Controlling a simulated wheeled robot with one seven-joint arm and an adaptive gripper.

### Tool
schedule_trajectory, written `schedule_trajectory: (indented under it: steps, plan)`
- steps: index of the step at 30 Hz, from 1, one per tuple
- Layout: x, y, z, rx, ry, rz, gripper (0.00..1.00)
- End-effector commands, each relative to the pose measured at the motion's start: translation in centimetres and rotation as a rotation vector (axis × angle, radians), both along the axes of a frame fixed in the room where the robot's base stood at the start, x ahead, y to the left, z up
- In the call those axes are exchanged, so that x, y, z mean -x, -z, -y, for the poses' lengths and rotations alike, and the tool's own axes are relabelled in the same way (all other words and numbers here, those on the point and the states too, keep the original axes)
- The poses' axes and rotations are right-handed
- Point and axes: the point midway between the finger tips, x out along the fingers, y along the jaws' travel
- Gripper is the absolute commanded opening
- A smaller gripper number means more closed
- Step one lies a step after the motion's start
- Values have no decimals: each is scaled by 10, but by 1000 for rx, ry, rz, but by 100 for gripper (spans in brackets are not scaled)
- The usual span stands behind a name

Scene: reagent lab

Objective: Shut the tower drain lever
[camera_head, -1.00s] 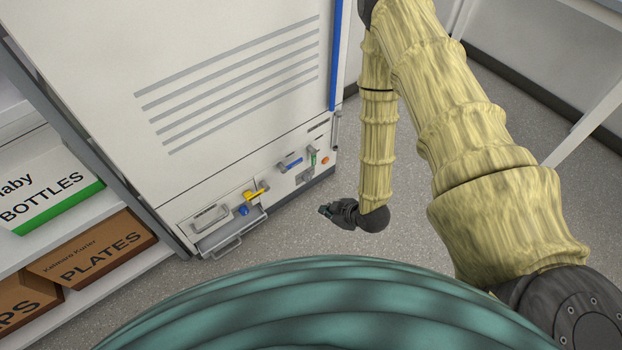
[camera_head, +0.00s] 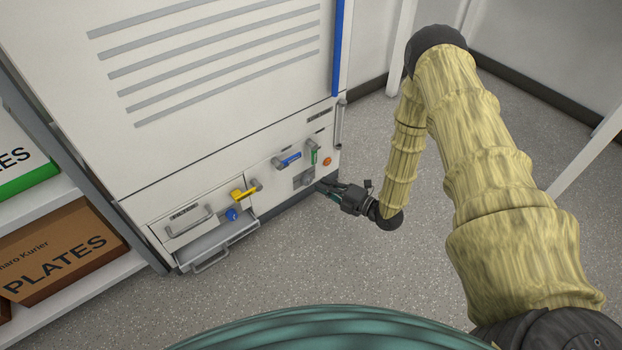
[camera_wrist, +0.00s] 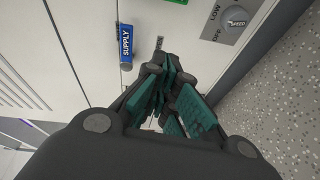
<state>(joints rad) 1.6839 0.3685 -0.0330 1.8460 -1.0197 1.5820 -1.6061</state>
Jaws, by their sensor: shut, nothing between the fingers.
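The white tower (camera_head: 200,150) has a lower front panel with a yellow lever (camera_head: 243,194), a blue lever (camera_head: 290,159) and a green lever (camera_head: 313,155). In the wrist view the blue lever (camera_wrist: 126,45) reads SUPPLY, and part of the green lever (camera_wrist: 172,2) shows at the top edge. I cannot read a drain label on any lever. My gripper (camera_head: 325,187) is low by the panel's right end, below the blue and green levers. In the wrist view my gripper (camera_wrist: 165,72) is shut and empty, its teal finger pads together, beside the blue lever.
A speed knob (camera_wrist: 236,20) and an orange button (camera_head: 327,161) are on the panel's right. A blue knob (camera_head: 231,214) sits below the yellow lever, above a pulled-out tray (camera_head: 222,241). Shelves with a PLATES box (camera_head: 65,255) stand left. The floor in front is clear.

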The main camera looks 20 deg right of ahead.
Motion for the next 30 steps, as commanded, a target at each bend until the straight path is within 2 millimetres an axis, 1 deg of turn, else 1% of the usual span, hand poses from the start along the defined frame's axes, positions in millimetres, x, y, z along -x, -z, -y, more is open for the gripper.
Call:
schedule_trajectory:
  steps: [1, 2, 7, 19, 23, 30]
  plan:
    - [-2, 9, 4, 13, -9, 36, 0]
    - [-3, 10, 5, 20, -15, 56, 0]
    - [-6, 10, 8, 43, -33, 120, 0]
    - [-7, 9, 8, 45, -35, 128, 0]
    - [-13, 10, 3, 45, -35, 128, 0]
    - [-40, 12, -19, 46, -35, 129, 0]
